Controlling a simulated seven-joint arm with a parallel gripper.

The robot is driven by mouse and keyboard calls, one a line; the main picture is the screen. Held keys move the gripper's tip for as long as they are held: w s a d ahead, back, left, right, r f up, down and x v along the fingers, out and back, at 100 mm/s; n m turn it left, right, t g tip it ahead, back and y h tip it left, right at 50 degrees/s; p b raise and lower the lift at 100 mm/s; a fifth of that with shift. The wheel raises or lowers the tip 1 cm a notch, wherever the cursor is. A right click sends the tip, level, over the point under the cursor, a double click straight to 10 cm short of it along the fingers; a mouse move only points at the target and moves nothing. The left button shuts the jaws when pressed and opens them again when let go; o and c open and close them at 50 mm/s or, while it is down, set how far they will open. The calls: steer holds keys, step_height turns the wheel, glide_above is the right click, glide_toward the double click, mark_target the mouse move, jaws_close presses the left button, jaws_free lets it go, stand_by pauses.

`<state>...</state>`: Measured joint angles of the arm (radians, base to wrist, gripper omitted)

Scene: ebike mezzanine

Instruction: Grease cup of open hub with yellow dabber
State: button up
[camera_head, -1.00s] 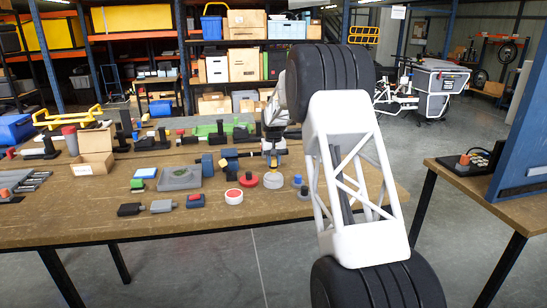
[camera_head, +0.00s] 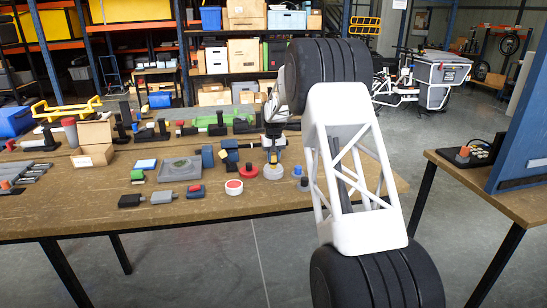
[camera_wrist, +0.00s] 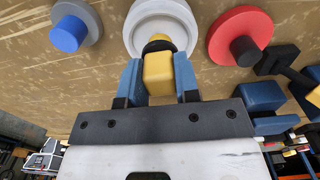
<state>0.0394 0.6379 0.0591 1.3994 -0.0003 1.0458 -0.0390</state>
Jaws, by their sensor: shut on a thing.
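My gripper (camera_wrist: 160,82) has blue fingers shut on the yellow dabber (camera_wrist: 159,75), whose dark round tip points away from me. In the wrist view the tip overlaps the middle of a pale, round, open hub (camera_wrist: 137,18) with a raised rim. The tip hides part of its cup, and I cannot tell whether it touches. In the head view my gripper (camera_head: 272,148) is right above the pale hub (camera_head: 273,174) on the bench. I cannot make out any grease in the cup.
A red disc with a black knob (camera_wrist: 261,26) and a grey disc with a blue knob (camera_wrist: 91,18) flank the hub. A white disc with a red top (camera_head: 234,188) stands nearby on the wooden bench (camera_head: 120,220). Several blocks and tools lie to the left.

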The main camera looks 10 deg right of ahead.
steer(key=shift+f, duration=0.3)
stand_by(0.7)
steer(key=shift+d, duration=0.5)
stand_by(0.4)
steer(key=shift+a, duration=1)
stand_by(0.8)
steer(key=shift+d, duration=0.5)
stand_by(0.4)
steer(key=shift+w, duration=0.5)
steer(key=shift+s, duration=1)
stand_by(1.1)
steer(key=shift+w, duration=0.5)
